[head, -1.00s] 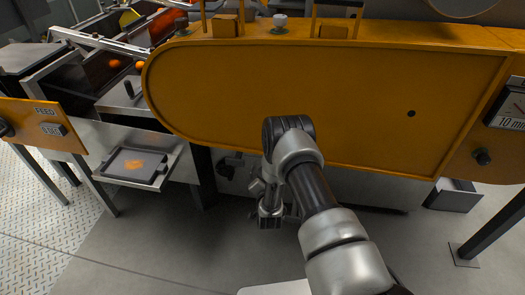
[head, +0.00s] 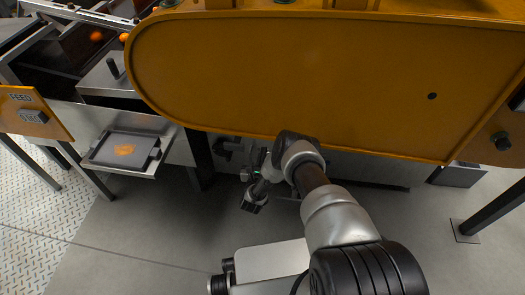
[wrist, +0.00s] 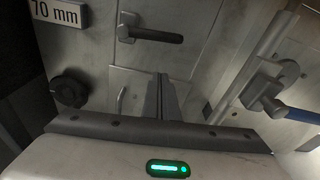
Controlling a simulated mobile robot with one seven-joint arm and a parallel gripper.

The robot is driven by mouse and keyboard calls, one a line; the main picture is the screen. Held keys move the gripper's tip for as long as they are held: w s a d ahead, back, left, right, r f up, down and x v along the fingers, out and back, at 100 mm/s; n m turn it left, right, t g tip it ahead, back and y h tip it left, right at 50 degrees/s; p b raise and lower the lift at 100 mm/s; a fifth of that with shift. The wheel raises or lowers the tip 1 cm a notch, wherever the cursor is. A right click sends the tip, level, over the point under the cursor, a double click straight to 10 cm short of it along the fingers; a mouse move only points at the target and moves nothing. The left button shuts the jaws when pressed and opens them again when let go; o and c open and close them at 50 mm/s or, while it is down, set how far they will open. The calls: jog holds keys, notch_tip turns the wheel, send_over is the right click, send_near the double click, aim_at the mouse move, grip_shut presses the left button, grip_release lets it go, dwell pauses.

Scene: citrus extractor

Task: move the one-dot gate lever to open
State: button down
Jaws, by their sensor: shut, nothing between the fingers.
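My gripper (wrist: 163,95) is shut and empty in the wrist view, its fingers together in front of a grey metal panel. In the head view my gripper (head: 253,205) is low, below the orange housing. A lever with a dark grip (wrist: 152,36) is on the panel above the fingertips, lying nearly level and apart from them. A second lever with a blue grip (wrist: 300,114) is at the right of the wrist view, on a grey fitting. I cannot make out dots on either, so I cannot tell which is the one-dot gate lever.
A black knob (wrist: 70,88) and a "70 mm" label (wrist: 56,12) are left on the panel. The large orange housing (head: 320,80) overhangs my arm. A tray (head: 125,149) sticks out at the left. The floor (head: 150,235) in front is clear.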

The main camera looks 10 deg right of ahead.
jog(key=b+x, duration=0.3)
jog(key=x, duration=0.5)
jog(key=shift+s+a+r, duration=0.15)
jog(key=shift+s+r, duration=0.05)
jog(key=shift+r, duration=0.45)
jog(key=shift+s+a+r, duration=0.15)
jog(key=shift+r, duration=0.5)
jog(key=shift+s+a+r, duration=0.15)
jog(key=shift+s+r, duration=0.05)
jog(key=shift+r, duration=0.45)
jog(key=shift+r+p, duration=0.1)
jog(key=shift+p, duration=0.35)
